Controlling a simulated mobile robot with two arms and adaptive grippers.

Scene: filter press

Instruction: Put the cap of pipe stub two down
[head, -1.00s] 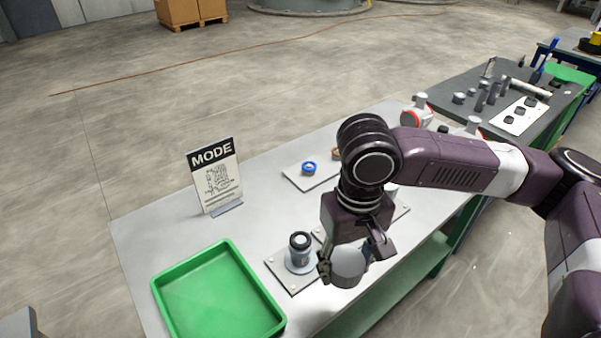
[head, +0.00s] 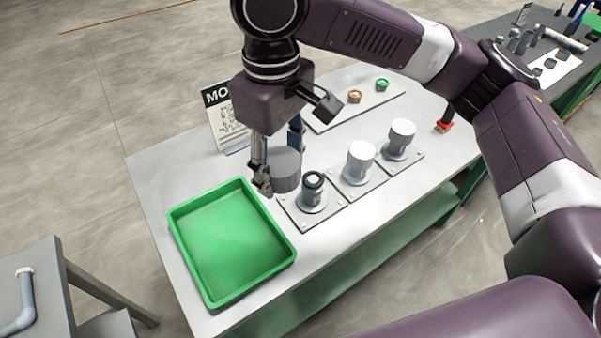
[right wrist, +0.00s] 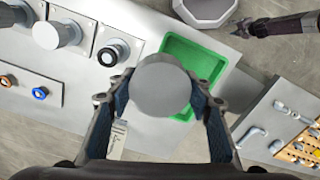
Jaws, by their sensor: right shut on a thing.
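My right gripper (head: 281,160) is shut on a grey round cap (head: 286,172), holding it above the table between the green tray and the uncapped pipe stub (head: 313,192). The cap also shows between both fingers in the right wrist view (right wrist: 161,88). The uncapped stub stands upright on its plate with a dark ring at its top; it also shows in the right wrist view (right wrist: 112,53). Two other stubs wear pale caps, the middle one (head: 360,157) and the far one (head: 401,133). A dark gripper, seemingly my left (right wrist: 242,30), shows at the upper right of the right wrist view; its jaws are unclear.
An empty green tray (head: 178,232) lies left of the stubs. A MODE sign (head: 222,118) stands behind my right gripper. A pale board (head: 340,112) carries an orange ring (head: 355,96) and a green ring (head: 382,84). A red-based tool (head: 444,126) stands right of the stubs.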

